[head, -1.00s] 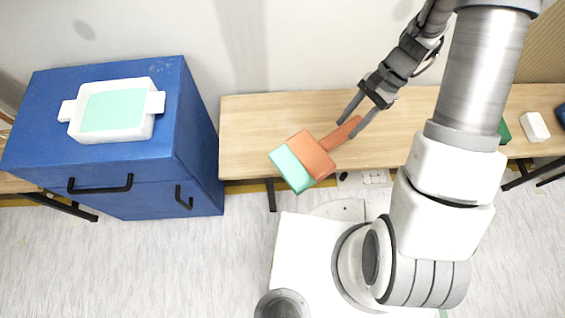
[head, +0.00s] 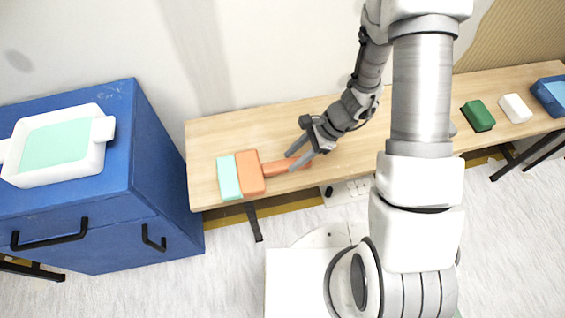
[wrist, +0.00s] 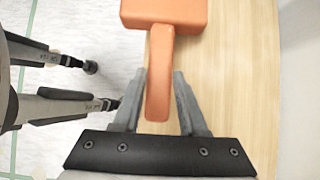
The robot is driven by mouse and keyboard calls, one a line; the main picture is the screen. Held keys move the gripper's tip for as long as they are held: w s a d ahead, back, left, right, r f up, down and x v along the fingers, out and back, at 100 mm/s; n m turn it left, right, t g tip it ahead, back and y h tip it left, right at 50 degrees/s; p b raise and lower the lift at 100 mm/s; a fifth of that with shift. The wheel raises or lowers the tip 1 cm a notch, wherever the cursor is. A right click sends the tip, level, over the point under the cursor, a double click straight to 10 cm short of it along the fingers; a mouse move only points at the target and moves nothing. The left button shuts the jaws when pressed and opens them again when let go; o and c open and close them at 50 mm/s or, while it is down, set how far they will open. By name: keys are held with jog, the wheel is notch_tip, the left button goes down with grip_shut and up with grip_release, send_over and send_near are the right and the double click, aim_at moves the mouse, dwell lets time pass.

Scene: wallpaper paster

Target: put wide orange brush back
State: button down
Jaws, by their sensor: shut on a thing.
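The wide orange brush (head: 250,172) has mint-green bristles facing left in the head view. It is at the left end of the wooden table (head: 225,130). I cannot tell whether it touches the tabletop or hangs just above it. My gripper (head: 292,162) is shut on its orange handle, to the right of the brush head. In the wrist view the handle (wrist: 158,95) runs between my two fingers and the orange head is at the top edge. The bristles are out of the wrist view.
A blue cabinet (head: 150,130) stands left of the table, bearing a white tray (head: 103,130) with mint-green contents. A green block (head: 478,116), a white block (head: 515,108) and a blue container (head: 543,97) sit at the table's right. The table's middle is mostly clear.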

jog(key=shift+w+a+f, duration=1)
jog(key=shift+w+a, duration=0.05)
jog(key=shift+a, duration=0.15)
jog(key=shift+f+b, duration=0.85)
jog(key=shift+f, duration=1.15)
jog(key=shift+f, duration=0.1)
jog(key=shift+c, duration=2.2)
grip_release()
